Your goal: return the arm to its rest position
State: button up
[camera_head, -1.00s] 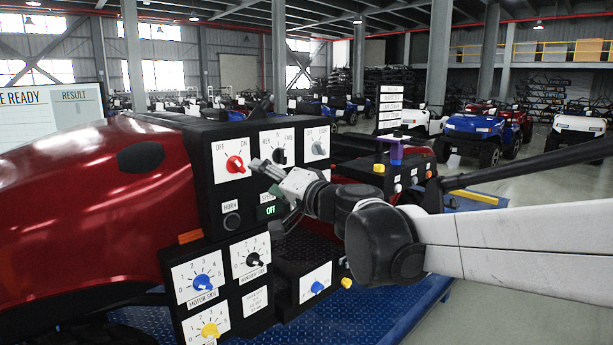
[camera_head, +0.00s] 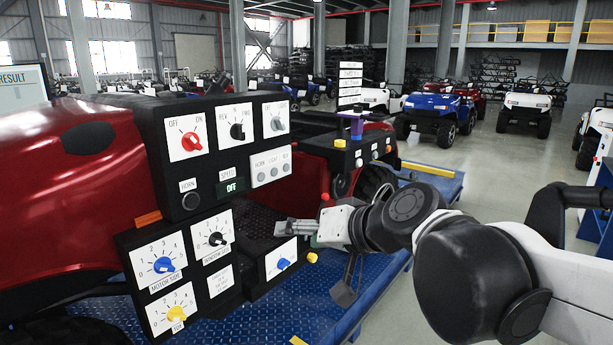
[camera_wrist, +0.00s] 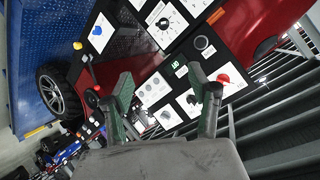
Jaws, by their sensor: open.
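My gripper (camera_head: 296,232) is in front of the black control panel, low and to the right of its upper box, and apart from it. In the wrist view my gripper (camera_wrist: 165,100) shows two green-padded fingers spread apart with nothing between them. The upper panel (camera_head: 222,110) carries a red OFF/ON knob (camera_head: 191,141), a black REV/FWD knob (camera_head: 237,131) and a grey knob (camera_head: 278,124). The lower panel has a blue motor-side knob (camera_head: 163,265), a black knob (camera_head: 216,239) and a yellow knob (camera_head: 177,313).
The panel is beside a red vehicle body (camera_head: 60,190) on a blue platform (camera_head: 285,320). A small box with a blue knob (camera_head: 284,264) is just below my gripper. A stand with a purple-topped part (camera_head: 356,128) is behind. Open floor (camera_head: 480,180) lies to the right.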

jog(key=s+d+f+g+h, duration=0.1)
jog(key=s+d+f+h, duration=0.3)
jog(key=s+d+f, duration=0.3)
jog(key=s+d+f+m+g+h+b, duration=0.1)
jog(key=s+d+f+h, duration=0.3)
jog(key=d, duration=0.9)
jog(key=s+f, duration=0.3)
jog(key=s, duration=0.1)
jog(key=shift+d+f+m, duration=0.3)
jog(key=shift+d+f, duration=0.1)
